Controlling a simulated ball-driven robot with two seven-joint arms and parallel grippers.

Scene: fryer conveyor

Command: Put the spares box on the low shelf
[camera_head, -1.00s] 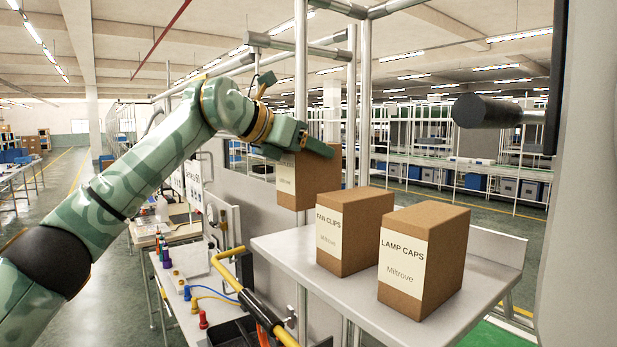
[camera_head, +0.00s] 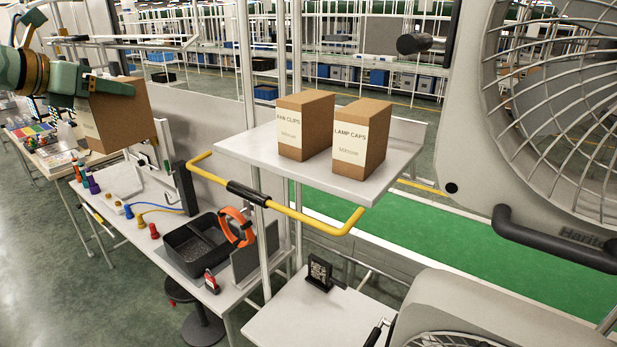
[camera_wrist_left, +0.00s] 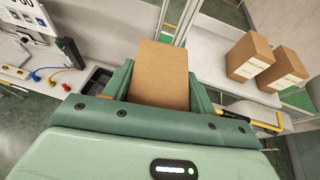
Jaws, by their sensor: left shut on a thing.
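A brown cardboard box (camera_head: 124,112) with a pale label, its text unreadable here, is held in the air by my left gripper (camera_head: 104,88) at the upper left of the head view. The fingers are shut on it. In the left wrist view the same box (camera_wrist_left: 160,75) stands out between the green fingers. The upper shelf (camera_head: 345,186) carries a FAN CLIPS box (camera_head: 318,115) and a LAMP CAPS box (camera_head: 372,140), to the right of the held box. A lower white surface (camera_head: 285,325) lies below that shelf, at the bottom. My right gripper is not in view.
A yellow rail (camera_head: 300,217) with a black grip runs in front of the upper shelf. A small dark stand (camera_head: 319,272) is on the lower surface. A workbench with a black tray (camera_head: 190,240) is at left. A large fan (camera_head: 560,110) fills the right.

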